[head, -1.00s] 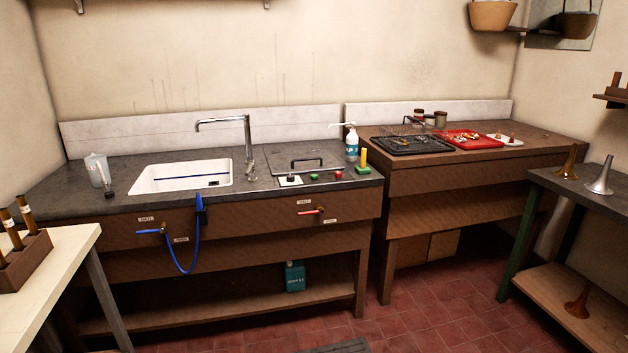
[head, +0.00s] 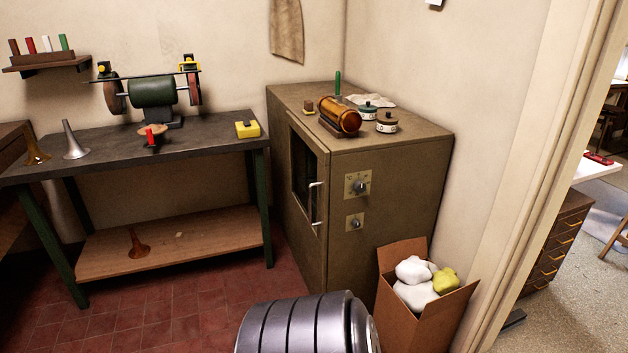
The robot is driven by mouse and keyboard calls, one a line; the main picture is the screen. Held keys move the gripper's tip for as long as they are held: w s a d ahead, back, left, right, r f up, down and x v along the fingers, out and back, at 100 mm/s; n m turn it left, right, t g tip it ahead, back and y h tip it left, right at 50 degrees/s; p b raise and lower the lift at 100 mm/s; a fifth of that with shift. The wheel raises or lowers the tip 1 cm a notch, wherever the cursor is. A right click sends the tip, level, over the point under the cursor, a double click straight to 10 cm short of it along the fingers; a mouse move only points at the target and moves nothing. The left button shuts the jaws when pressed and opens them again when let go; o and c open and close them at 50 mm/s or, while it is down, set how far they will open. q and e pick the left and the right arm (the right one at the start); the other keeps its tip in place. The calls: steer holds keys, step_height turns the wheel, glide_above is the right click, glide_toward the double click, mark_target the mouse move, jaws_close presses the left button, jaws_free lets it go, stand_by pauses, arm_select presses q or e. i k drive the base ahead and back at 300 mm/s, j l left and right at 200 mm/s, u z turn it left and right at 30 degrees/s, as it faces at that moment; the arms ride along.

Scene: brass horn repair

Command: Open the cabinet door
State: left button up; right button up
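A tall olive-brown metal cabinet (head: 384,210) stands in the corner in the head view. Its door (head: 307,190) is on the left-facing side, has a dark window and appears shut. Two dials on plates, an upper dial (head: 359,186) and a lower dial (head: 355,223), are on the face to the right of the door. Neither of my grippers shows in the view.
An open cardboard box (head: 421,308) with white and yellow cloths stands right of the cabinet. A ribbed grey cylindrical thing (head: 302,325) is low in front. A grinder bench (head: 190,140) stands left. Red tiled floor (head: 190,310) is clear before the bench. A doorway opens at right.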

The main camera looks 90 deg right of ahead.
mark_target(313, 242)
steer(key=z, duration=2.7)
steer(key=i+j, duration=0.05)
steer(key=j, duration=0.05)
